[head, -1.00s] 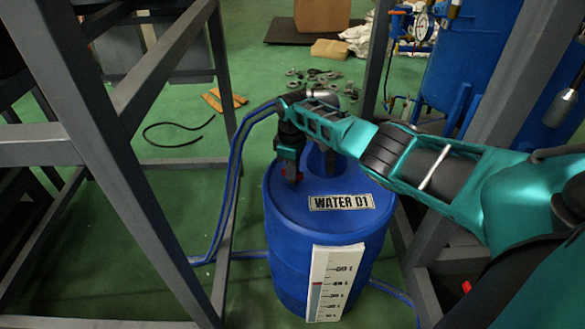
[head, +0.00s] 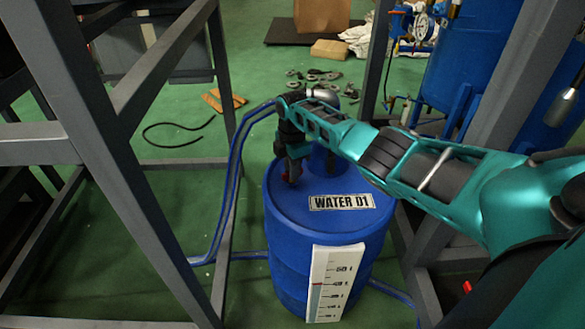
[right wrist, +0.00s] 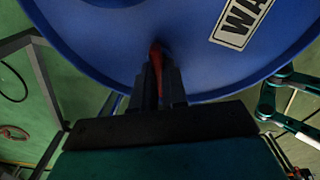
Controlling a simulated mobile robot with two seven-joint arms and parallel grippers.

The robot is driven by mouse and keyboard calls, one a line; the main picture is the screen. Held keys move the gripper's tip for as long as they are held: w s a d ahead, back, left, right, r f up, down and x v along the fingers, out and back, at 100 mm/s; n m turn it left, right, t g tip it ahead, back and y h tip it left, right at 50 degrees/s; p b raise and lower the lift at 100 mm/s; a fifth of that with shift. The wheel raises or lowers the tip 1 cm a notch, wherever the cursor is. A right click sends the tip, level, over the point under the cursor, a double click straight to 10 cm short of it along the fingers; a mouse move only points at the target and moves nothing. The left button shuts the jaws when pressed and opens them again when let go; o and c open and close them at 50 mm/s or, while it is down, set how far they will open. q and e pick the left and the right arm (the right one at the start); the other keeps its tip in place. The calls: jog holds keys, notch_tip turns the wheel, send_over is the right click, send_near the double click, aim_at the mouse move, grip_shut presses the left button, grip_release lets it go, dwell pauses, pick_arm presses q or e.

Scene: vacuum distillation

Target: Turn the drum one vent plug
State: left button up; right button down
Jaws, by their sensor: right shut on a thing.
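The blue drum (head: 322,235) labelled "WATER D1" stands upright on the floor, with a white level scale on its front. It also fills the top of the right wrist view (right wrist: 140,30). A red vent plug (right wrist: 156,56) sits on the drum top and shows between my fingers in the right wrist view. My right gripper (head: 290,178) points down at the left part of the drum top, shut on the red plug. Its dark fingers (right wrist: 160,85) hide most of the plug. My left gripper is in neither view.
A grey steel frame (head: 130,130) stands left of the drum, and another post (head: 490,140) stands right. A blue hose (head: 232,180) runs beside the drum. A blue tank (head: 465,70) stands at back right. Loose metal parts (head: 315,77) and a black cable (head: 180,135) lie on the green floor.

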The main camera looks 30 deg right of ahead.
jog(key=shift+n, duration=0.4)
jog(key=c, duration=1.2)
grip_release()
jog(key=shift+o, duration=0.2)
notch_tip(320, 180, up, 13)
jog(key=p, duration=0.4)
